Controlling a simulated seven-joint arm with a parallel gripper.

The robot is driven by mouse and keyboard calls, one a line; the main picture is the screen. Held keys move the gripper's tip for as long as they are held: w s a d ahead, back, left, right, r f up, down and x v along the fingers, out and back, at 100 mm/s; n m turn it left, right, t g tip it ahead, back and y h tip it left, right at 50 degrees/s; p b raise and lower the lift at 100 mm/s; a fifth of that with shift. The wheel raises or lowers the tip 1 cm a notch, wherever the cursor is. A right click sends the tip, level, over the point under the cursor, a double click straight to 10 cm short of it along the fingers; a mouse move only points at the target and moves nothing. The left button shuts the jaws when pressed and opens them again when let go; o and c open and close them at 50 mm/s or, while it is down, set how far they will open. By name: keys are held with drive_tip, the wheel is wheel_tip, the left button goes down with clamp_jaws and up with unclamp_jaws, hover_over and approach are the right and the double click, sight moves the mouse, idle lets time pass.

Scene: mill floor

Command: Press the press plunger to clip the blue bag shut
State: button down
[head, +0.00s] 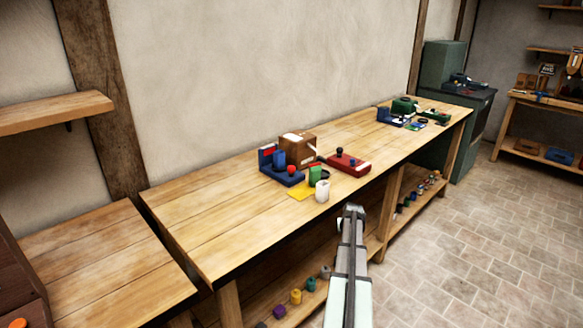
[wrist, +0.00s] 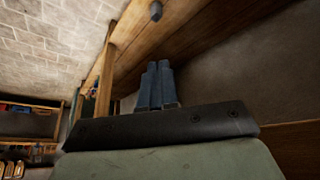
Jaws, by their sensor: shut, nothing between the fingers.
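A blue device (head: 268,165) with an upright back, a red panel and a red knob (head: 291,170) stands on the long workbench in the head view. A small blue upright piece (head: 279,159) stands on it, perhaps the blue bag. A red device (head: 347,164) with a black knob (head: 339,151) lies to its right. I cannot tell which knob is the press plunger. My gripper (head: 352,209) is in front of the bench edge, apart from these things. In the wrist view its fingers (wrist: 158,68) are together and empty.
More devices (head: 404,107) stand at the bench's far end. The bench's left half is clear. A wooden beam (wrist: 180,38) is near my fingers.

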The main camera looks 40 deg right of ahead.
drive_tip(key=s+d+r+h, duration=0.2)
drive_tip(key=s+d+r, duration=0.3)
drive_tip(key=d+r, duration=0.7)
wheel_tip(320, 180, up, 25)
drive_tip(key=t+y, duration=0.5)
drive_tip(key=y, duration=0.2)
hover_over(294, 167)
drive_tip(key=shift+w+f, duration=0.1)
drive_tip(key=shift+w, duration=0.05)
drive_tip(key=shift+f, duration=0.15)
drive_tip(key=shift+f, duration=4.25)
drive_tip(key=shift+f, duration=0.15)
